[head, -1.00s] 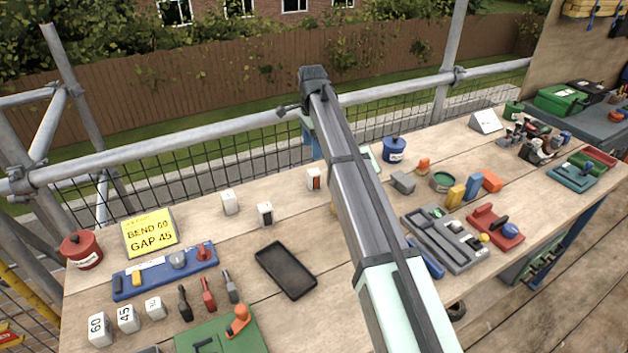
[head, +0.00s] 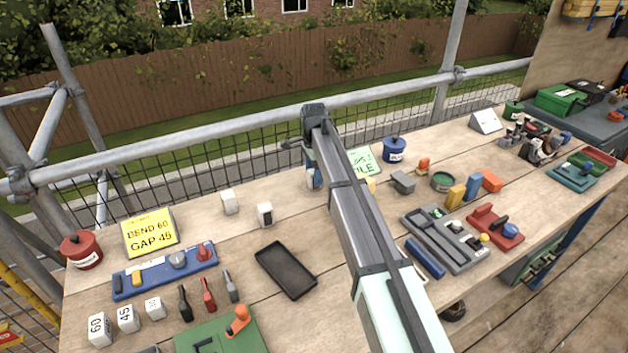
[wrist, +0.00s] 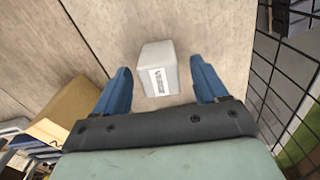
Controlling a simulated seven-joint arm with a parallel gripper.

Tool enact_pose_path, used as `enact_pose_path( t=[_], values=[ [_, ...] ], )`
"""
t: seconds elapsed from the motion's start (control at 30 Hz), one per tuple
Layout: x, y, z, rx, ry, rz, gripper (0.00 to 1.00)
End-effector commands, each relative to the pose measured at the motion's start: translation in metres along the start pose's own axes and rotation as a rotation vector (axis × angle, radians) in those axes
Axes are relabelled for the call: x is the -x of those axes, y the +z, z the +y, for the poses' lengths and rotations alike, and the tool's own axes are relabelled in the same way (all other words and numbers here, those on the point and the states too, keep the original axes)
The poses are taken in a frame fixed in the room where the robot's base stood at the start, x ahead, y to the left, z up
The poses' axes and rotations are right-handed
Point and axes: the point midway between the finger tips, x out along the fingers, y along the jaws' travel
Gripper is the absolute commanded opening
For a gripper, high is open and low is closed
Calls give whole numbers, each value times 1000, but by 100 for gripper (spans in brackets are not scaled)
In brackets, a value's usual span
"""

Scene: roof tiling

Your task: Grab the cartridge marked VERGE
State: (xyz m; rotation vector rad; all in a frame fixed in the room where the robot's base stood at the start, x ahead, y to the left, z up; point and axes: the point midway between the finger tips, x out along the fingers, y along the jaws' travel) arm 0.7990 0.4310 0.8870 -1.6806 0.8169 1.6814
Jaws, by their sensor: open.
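A pale grey-white cartridge (wrist: 158,68) stands on the wooden bench in the wrist view, and its white label appears to read VERGE. My gripper (wrist: 160,76) is open, with one blue finger on either side of the cartridge. Gaps show between the fingers and its sides. In the head view, my gripper (head: 314,178) is down at the back of the bench, and the cartridge there is mostly hidden by it. Two similar white cartridges stand to its left, one (head: 229,202) farther back and one (head: 265,214) with a dark-edged face; their labels are unreadable.
A black tray (head: 286,270) lies in front of the cartridges. A yellow sign (head: 150,232) reading BEND 60 GAP 45 stands at left. A green-lettered card (head: 362,162) and a blue pot (head: 394,149) are to the right. Wire mesh (wrist: 285,75) runs close beside the gripper.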

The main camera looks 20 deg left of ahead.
Motion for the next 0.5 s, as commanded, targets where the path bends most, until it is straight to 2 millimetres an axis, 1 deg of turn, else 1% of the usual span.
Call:
enact_pose_path(
  t=[0.03,0.13,0.23,0.4,0.5],
  values=[
    [-8,0,0,0,1,0,72],
    [-18,0,0,0,0,0,72],
    [-21,0,0,0,0,0,72],
    [-21,0,0,0,-1,0,72],
    [-21,0,0,0,-1,0,63]
  ],
)
